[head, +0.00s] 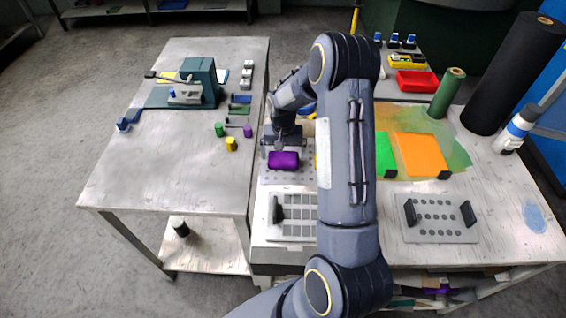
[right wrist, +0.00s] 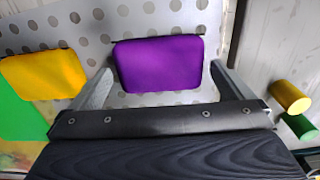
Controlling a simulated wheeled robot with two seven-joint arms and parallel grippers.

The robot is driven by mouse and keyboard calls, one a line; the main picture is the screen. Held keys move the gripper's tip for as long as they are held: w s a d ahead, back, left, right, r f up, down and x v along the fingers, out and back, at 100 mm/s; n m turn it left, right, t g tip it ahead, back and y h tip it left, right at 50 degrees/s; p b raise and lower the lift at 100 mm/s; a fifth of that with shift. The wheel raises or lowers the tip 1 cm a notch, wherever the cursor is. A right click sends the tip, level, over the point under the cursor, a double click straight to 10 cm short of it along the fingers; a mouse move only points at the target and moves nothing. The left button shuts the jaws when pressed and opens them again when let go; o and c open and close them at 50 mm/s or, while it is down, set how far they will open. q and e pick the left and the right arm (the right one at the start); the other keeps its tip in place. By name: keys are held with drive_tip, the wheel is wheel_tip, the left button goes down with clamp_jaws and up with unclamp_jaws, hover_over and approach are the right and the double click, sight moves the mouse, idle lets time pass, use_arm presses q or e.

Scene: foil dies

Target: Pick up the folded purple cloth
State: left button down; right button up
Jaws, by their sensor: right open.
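The folded purple cloth (head: 283,160) lies on a perforated light plate (head: 275,178) at the left edge of the right-hand bench. In the right wrist view, the purple cloth (right wrist: 158,64) is a rounded rectangular pad. My right gripper (head: 284,149) is above it, pointing down. In the right wrist view my right gripper (right wrist: 161,72) is open, with one finger on each side of the cloth and nothing held. I cannot tell whether the fingers touch the cloth. My left gripper is not in view.
A folded yellow cloth (right wrist: 45,75) lies left of the purple one in the wrist view. A green cylinder (head: 219,129) and a yellow cylinder (head: 231,144) stand on the neighbouring table (head: 185,150). A slotted plate (head: 297,230) with dark handles lies in front.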

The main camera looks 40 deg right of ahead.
wheel_tip(320, 180, down, 2)
drive_tip(key=shift+f+b, duration=0.2)
drive_tip(key=shift+b, duration=0.2)
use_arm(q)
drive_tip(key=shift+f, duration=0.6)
use_arm(e)
drive_tip(key=shift+r, duration=0.1)
drive_tip(key=c, duration=0.7)
drive_tip(key=shift+r+p, duration=0.4)
drive_tip(key=shift+r, duration=0.1)
wheel_tip(320, 180, up, 2)
drive_tip(key=shift+r+p, duration=0.15)
drive_tip(key=shift+p, duration=0.6)
drive_tip(key=d+r, duration=0.1)
drive_tip(key=s+d+r+p, duration=0.1)
drive_tip(key=r, duration=0.1)
drive_tip(key=s+d+r+p, duration=0.1)
drive_tip(key=r, duration=0.1)
drive_tip(key=shift+s+d, duration=0.1)
drive_tip(key=shift+s, duration=0.05)
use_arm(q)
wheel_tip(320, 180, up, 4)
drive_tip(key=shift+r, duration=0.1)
use_arm(e)
drive_tip(key=s+d+r, duration=0.4)
drive_tip(key=s+d, duration=0.2)
drive_tip(key=d, duration=0.2)
drive_tip(key=shift+r, duration=0.35)
